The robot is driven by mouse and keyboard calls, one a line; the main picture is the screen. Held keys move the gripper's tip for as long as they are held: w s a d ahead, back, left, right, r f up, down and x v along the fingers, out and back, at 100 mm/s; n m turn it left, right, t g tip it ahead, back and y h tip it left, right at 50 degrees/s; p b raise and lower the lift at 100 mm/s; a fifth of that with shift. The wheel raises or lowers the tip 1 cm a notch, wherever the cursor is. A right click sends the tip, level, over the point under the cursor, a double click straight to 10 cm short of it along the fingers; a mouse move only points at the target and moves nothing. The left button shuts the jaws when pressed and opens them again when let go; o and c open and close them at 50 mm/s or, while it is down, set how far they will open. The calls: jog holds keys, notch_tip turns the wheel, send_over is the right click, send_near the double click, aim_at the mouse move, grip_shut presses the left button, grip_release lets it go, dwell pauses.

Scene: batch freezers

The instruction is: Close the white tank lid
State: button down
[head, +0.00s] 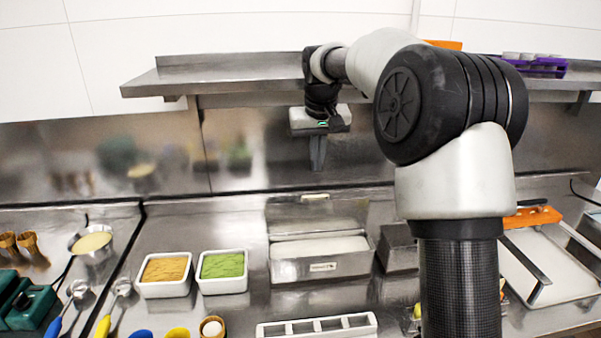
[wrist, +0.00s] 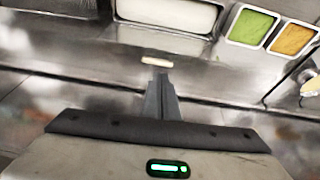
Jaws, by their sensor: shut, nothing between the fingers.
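The steel tank (head: 340,267) stands on the counter in the middle of the head view, open, with white contents showing. Its lid (head: 300,215) is raised, tilted up at the back edge, with a small pale handle (head: 314,197) at its top. The white contents also show at the top of the wrist view, with the lid (wrist: 140,36) and handle (wrist: 157,62) below them. My gripper (head: 318,166) is shut and empty, fingers pointing down, above and behind the handle near the back wall. In the wrist view the fingertips (wrist: 160,76) appear close to the handle; contact cannot be told.
A steel shelf (head: 220,75) runs along the wall close to my arm. Tubs of brown (head: 165,290) and green (head: 222,285) food stand left of the tank. A smaller steel container (head: 400,250) is on its right. A white divided tray (head: 318,327) lies in front.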

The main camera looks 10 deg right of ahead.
aim_at(316, 211)
jog(key=w+r+p+x, duration=0.1)
jog(key=w+x, duration=0.1)
jog(key=x, duration=1.1)
jog(key=shift+w+d, duration=0.25)
jog(key=shift+w, duration=0.15)
jog(key=shift+s+f+b, duration=0.15)
jog(key=shift+b, duration=0.4)
